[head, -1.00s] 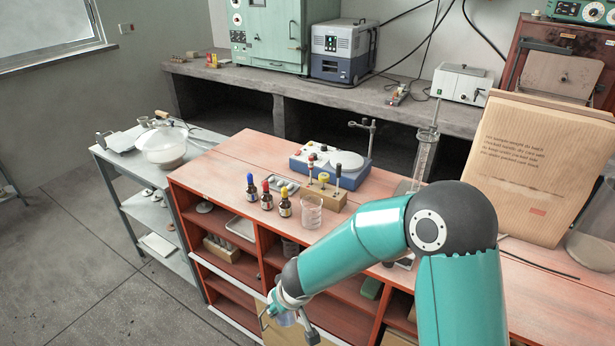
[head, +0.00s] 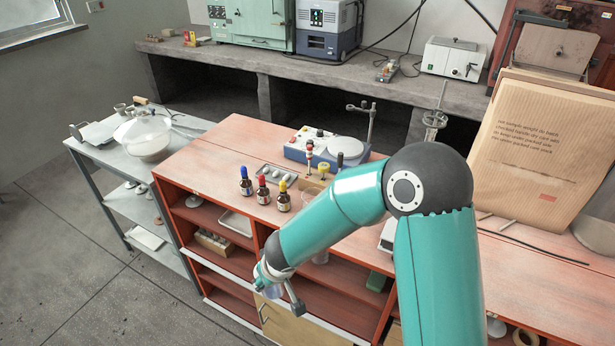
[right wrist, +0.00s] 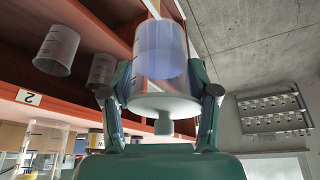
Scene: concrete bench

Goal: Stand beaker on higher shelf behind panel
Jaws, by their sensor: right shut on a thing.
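My right gripper (head: 277,289) is shut on a clear beaker (head: 273,291) with a bluish tint. It holds the beaker in front of the red shelf unit, around the height of the tan panel's top edge. In the right wrist view the two fingers (right wrist: 160,100) grip the beaker (right wrist: 160,62) from both sides. The tan panel (head: 287,325) with a dark handle covers part of the lower row of the shelf unit (head: 215,264). My arm hides part of the upper row, and the space behind the panel cannot be seen. My left gripper is not in view.
Dropper bottles (head: 263,190) and a blue instrument (head: 325,145) stand on the unit's top. Two glass vessels (right wrist: 57,50) and a label reading 2 (right wrist: 28,97) show in the right wrist view. A metal cart (head: 120,180) stands to the left; the floor before it is clear.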

